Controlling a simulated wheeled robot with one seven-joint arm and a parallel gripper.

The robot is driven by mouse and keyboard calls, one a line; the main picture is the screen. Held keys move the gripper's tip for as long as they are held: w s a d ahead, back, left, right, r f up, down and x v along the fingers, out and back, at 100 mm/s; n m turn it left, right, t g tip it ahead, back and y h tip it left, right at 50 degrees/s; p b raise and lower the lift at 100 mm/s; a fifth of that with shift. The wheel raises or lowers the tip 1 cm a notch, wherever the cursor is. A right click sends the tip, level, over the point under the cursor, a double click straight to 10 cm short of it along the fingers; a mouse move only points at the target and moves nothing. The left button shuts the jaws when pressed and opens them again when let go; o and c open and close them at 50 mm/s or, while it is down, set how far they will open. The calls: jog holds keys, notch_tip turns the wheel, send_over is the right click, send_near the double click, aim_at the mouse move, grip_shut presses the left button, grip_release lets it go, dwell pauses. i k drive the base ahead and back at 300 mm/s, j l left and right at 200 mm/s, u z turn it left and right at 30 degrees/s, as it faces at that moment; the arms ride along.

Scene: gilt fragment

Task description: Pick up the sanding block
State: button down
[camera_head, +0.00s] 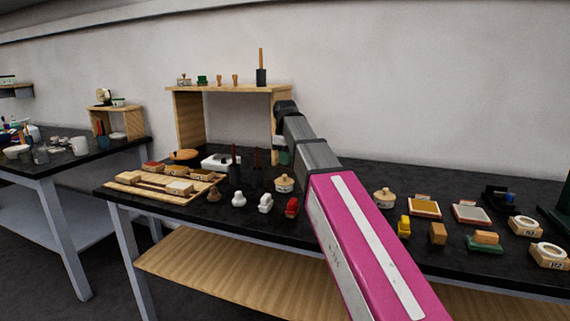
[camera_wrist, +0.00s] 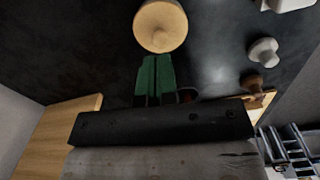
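I cannot tell for sure which thing is the sanding block. A plain tan block (camera_head: 438,233) stands at the front of the black table, right of my arm. A similar tan block (camera_head: 486,238) sits on a green base further right. My gripper (camera_wrist: 155,62) shows green fingers side by side with only a thin line between them; it looks shut with nothing in it. In the head view the green fingertips (camera_head: 284,157) show partly behind my arm, over the back of the table, well left of both blocks. A round wooden-topped jar (camera_wrist: 160,25) is just beyond the fingertips in the wrist view.
My pink arm crosses the middle of the table and hides part of it. A wooden shelf (camera_head: 230,90) stands at the back left. A wooden board with blocks (camera_head: 125,190) lies at the left. A yellow object (camera_head: 404,227) stands left of the tan block.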

aim_at(437, 234)
jog(key=k, duration=1.5)
